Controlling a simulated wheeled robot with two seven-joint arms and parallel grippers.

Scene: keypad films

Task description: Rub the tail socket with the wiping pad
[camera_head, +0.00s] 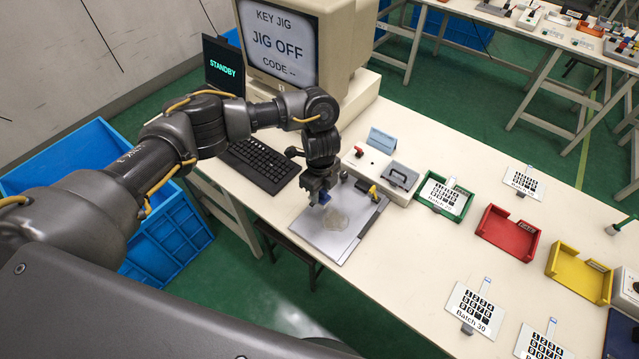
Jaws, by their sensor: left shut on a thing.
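My left gripper (321,197) points down over the left back part of a grey plate (327,241) on the bench. I cannot tell whether the pad touches the plate. A pale smudge (336,220) shows on the plate just in front of the pad. A small black and yellow part (373,192) sits at the plate's right edge; I cannot tell whether it is the tail socket. My right gripper is out of view.
Behind the plate stand a white control box (380,166) with a red knob, a keyboard (259,165) and a monitor (288,40) reading "JIG OFF". Green (428,204), red (508,233) and yellow (579,275) trays lie to the right.

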